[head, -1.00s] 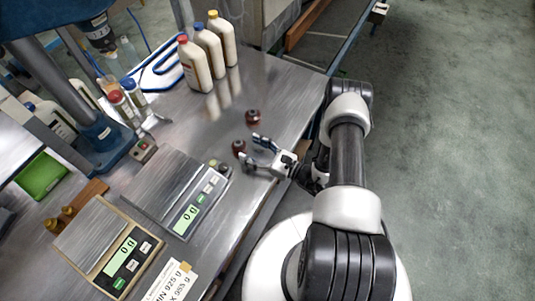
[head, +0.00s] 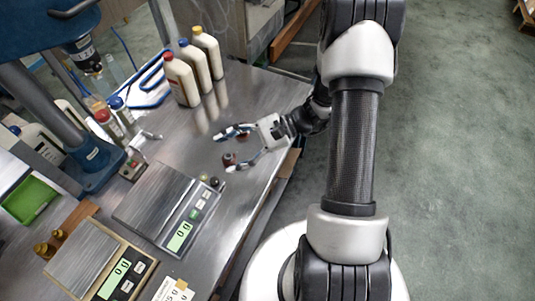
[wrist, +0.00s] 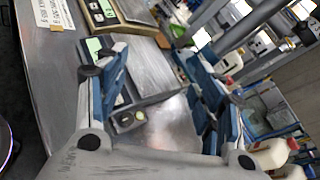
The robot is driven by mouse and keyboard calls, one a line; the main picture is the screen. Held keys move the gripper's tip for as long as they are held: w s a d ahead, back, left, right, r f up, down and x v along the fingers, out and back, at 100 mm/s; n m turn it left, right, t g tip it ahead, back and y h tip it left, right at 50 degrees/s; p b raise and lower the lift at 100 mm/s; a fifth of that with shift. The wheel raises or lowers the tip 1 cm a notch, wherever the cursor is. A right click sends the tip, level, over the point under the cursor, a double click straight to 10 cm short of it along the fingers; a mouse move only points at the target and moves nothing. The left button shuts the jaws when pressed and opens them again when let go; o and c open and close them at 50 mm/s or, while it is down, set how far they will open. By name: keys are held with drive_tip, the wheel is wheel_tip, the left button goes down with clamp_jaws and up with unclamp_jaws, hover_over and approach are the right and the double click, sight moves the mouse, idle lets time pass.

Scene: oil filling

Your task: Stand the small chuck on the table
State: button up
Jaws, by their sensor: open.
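Two small dark red-brown round pieces with darker tops are on the steel table in the head view. The nearer red-brown piece (head: 229,159) appears between or just beneath my gripper's fingertips. The farther red-brown piece (head: 243,136) is partly hidden by the upper finger. I cannot tell which of them is the small chuck. My gripper (head: 231,150) is open with its fingers spread, pointing left over the table's right part. Its height above the table is hard to judge. In the wrist view both fingers are apart with nothing held, and neither red-brown piece can be made out.
A scale (head: 158,200) and a second scale (head: 84,262) stand at left and front. Small dark knobs (head: 209,181) sit by the first scale. White bottles with coloured caps (head: 181,80) stand behind. A blue press column (head: 95,160) is at left. Bare table lies between.

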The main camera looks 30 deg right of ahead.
drive_tip(key=s+d+r+n+t+h, duration=0.2)
drive_tip(key=s+r+n+h, duration=1.2)
drive_tip(key=r, duration=0.4)
drive_tip(key=shift+s+r+n+h, duration=0.35)
drive_tip(key=shift+s+n, duration=0.25)
drive_tip(key=shift+s, duration=0.6)
